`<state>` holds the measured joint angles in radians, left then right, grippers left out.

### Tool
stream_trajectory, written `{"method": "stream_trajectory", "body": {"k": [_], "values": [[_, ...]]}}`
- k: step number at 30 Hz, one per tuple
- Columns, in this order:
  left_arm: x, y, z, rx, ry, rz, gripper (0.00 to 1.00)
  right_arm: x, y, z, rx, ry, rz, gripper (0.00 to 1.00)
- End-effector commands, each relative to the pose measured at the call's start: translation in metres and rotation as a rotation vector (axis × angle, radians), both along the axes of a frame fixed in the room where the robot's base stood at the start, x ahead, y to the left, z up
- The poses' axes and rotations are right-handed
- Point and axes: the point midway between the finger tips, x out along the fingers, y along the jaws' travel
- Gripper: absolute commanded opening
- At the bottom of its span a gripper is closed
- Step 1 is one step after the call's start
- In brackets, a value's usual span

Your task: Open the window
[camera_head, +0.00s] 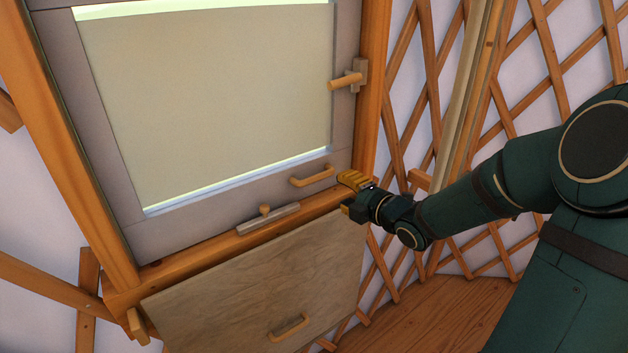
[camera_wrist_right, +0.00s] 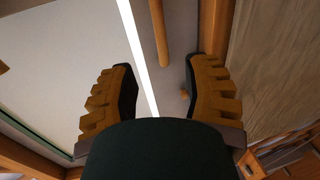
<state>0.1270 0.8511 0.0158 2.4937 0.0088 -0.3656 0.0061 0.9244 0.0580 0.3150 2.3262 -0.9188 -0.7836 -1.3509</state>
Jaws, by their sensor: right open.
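The window (camera_head: 205,85) has a grey frame around a pale pane, with bright strips along its top and bottom edges. A wooden bar handle (camera_head: 312,177) sits on its bottom rail. A wooden latch (camera_head: 347,81) is on its right side, and a bolt with a knob (camera_head: 267,212) lies along the bottom edge. My right gripper (camera_head: 352,184) is open and empty, just right of the bar handle at the frame's lower right corner. In the right wrist view its fingers (camera_wrist_right: 160,82) are spread, with a wooden bar (camera_wrist_right: 159,34) showing between and beyond them. My left gripper is out of view.
Below the window hangs a wooden panel (camera_head: 255,280) with its own handle (camera_head: 288,327). The orange outer frame (camera_head: 374,80) and wooden lattice (camera_head: 555,75) stand close to my right arm. Wooden floor (camera_head: 420,315) shows lower right.

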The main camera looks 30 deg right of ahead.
Motion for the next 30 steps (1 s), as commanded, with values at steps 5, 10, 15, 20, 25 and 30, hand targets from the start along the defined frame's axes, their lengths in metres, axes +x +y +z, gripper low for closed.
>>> {"method": "stream_trajectory", "body": {"k": [5,10,15,20,25,30], "values": [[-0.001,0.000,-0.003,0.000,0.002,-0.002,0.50,0.035,0.004,-0.009,0.006,0.000,0.003,0.48],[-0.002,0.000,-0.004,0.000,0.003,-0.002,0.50,0.068,0.006,-0.015,0.006,0.002,0.002,0.48],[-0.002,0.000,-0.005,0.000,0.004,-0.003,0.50,0.094,0.008,-0.020,0.005,0.000,0.002,0.48],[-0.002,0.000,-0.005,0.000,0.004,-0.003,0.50,0.108,0.009,-0.022,0.004,0.002,0.000,0.48],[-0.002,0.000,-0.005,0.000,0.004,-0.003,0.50,0.113,0.009,-0.023,0.004,0.001,-0.001,0.48],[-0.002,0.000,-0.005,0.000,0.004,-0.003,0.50,0.113,0.009,-0.023,0.004,0.001,-0.001,0.48]]}}
